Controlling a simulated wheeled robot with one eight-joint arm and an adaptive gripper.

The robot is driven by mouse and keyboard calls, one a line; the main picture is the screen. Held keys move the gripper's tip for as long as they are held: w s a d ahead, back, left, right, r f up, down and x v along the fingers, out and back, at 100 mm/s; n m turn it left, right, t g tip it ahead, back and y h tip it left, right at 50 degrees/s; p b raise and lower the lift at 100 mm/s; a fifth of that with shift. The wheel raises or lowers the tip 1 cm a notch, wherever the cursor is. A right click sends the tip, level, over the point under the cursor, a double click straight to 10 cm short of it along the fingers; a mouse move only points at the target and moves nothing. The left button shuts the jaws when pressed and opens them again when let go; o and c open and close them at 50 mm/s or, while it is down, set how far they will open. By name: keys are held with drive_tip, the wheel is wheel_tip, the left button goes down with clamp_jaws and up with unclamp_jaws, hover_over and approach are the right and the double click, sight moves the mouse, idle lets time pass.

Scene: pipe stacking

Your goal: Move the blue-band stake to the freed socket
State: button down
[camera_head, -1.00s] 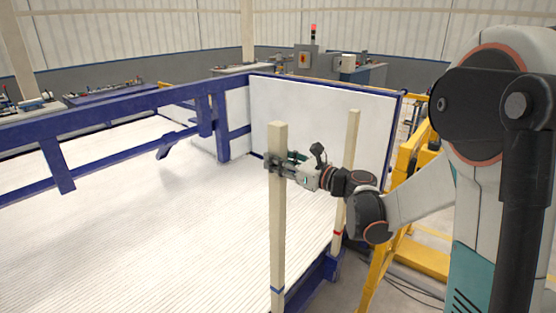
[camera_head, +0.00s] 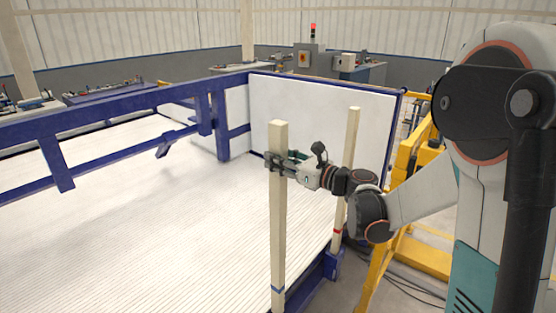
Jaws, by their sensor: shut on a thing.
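The blue-band stake (camera_head: 278,220) is a tall, pale, square post standing upright in the middle of the view. Its blue band (camera_head: 278,289) shows low on it, near the bottom edge of the picture. My gripper (camera_head: 276,162) is shut on this stake in its upper part, reaching in from the right. A second pale stake (camera_head: 352,135) with a red band (camera_head: 337,231) stands upright behind and to the right, at the blue frame's edge. The foot of the blue-band stake is close to the blue edge beam; I cannot tell whether it sits in a socket. No empty socket is clearly visible.
A white ribbed bed (camera_head: 130,230) fills the left and centre. A blue rail (camera_head: 110,110) runs along its far side, and a white panel (camera_head: 320,115) in a blue frame closes the far end. Yellow framework (camera_head: 405,205) stands at the right, beneath my arm.

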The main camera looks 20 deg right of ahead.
sight(284, 184)
drive_tip(key=shift+f+b, duration=0.35)
drive_tip(key=shift+b, duration=0.1)
idle(0.7)
drive_tip(key=shift+f+b, duration=0.85)
drive_tip(key=shift+f, duration=0.25)
drive_tip(key=shift+f+b, duration=1.05)
drive_tip(key=shift+f, duration=0.25)
drive_tip(key=shift+f+b, duration=1)
drive_tip(key=c, duration=1.1)
unclamp_jaws()
